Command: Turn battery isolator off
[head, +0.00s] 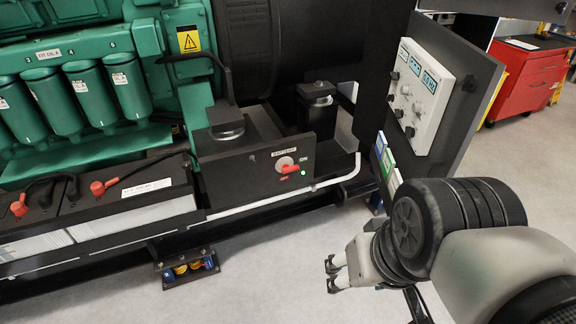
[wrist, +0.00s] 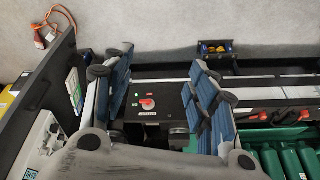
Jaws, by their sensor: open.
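The battery isolator (head: 285,164) is a red handle on a round pale plate, on a black box beside the green engine. In the head view its handle lies nearly level, pointing right. A green ON label (head: 303,160) is at its upper right and a red OFF label (head: 283,180) below. My gripper (head: 332,275) is at the lower right of the isolator, apart from it. In the wrist view, which looks upside down, the isolator (wrist: 147,104) shows between the two spread blue-padded fingers of my gripper (wrist: 158,68). They hold nothing.
Batteries with red terminal caps (head: 97,188) stand left of the box. A white pipe (head: 325,183) runs along the frame. A panel with a white control box (head: 420,95) stands at the right, close to my arm. The floor (head: 262,265) in front is clear.

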